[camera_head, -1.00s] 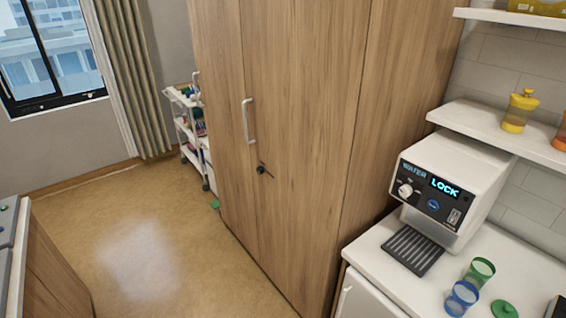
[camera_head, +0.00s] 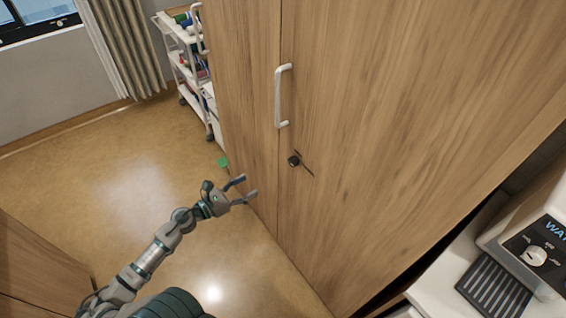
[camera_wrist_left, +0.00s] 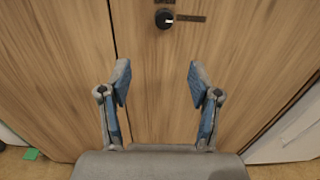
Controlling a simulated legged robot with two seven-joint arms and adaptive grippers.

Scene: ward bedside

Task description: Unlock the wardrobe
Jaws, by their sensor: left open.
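The wooden wardrobe (camera_head: 390,120) stands ahead with its doors closed. A white bar handle (camera_head: 281,96) is on the right door near the seam. Below it is a dark round lock knob (camera_head: 293,160) with a thin dark mark at its right. In the left wrist view the knob (camera_wrist_left: 165,18) shows at the top, right of the door seam, beyond the fingertips. My left gripper (camera_head: 246,187) is open and empty, to the lower left of the knob and apart from it. Its two fingers (camera_wrist_left: 158,75) are spread in the wrist view. My right gripper is not in view.
A white water dispenser (camera_head: 535,245) with a drip tray (camera_head: 494,287) stands on the white counter at right. A white trolley (camera_head: 190,75) stands beyond the wardrobe at left. A green item (camera_head: 222,162) lies on the floor. Open floor (camera_head: 120,190) is at left.

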